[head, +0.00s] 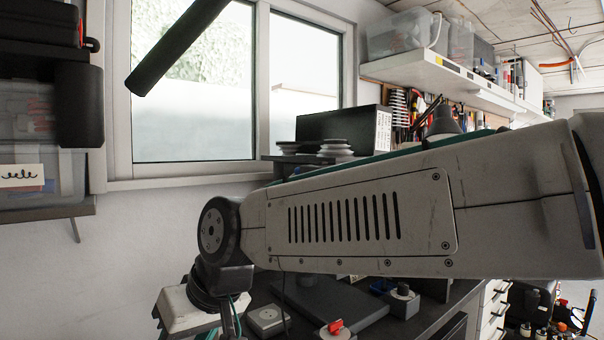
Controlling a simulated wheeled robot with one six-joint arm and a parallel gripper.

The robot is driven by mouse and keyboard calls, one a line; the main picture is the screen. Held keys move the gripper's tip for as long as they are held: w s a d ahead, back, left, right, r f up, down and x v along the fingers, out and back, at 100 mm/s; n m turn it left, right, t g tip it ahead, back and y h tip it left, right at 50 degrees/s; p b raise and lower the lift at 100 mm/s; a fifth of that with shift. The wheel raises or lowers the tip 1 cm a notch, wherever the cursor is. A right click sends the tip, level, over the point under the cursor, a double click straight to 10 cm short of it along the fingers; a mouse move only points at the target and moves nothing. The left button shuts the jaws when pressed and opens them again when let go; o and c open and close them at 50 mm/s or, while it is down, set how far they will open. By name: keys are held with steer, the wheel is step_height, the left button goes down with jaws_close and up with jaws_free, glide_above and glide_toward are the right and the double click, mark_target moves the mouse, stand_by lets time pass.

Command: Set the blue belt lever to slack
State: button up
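I cannot make out the blue belt lever in the head view; my arm covers much of the bench. My white arm crosses the picture from the right edge to a dark joint at the lower left, and its wrist part runs out of the bottom edge. My gripper's fingers are not visible. On the bench, a red knob (336,327) sits on a pale base cut by the bottom edge.
The dark workbench (437,318) holds a flat dark slab (331,308), a pale socket-like box (267,319) and a dark block with a knob (403,300). A window (192,100) and a loaded shelf (440,77) are behind.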

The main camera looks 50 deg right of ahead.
mark_target(296, 172)
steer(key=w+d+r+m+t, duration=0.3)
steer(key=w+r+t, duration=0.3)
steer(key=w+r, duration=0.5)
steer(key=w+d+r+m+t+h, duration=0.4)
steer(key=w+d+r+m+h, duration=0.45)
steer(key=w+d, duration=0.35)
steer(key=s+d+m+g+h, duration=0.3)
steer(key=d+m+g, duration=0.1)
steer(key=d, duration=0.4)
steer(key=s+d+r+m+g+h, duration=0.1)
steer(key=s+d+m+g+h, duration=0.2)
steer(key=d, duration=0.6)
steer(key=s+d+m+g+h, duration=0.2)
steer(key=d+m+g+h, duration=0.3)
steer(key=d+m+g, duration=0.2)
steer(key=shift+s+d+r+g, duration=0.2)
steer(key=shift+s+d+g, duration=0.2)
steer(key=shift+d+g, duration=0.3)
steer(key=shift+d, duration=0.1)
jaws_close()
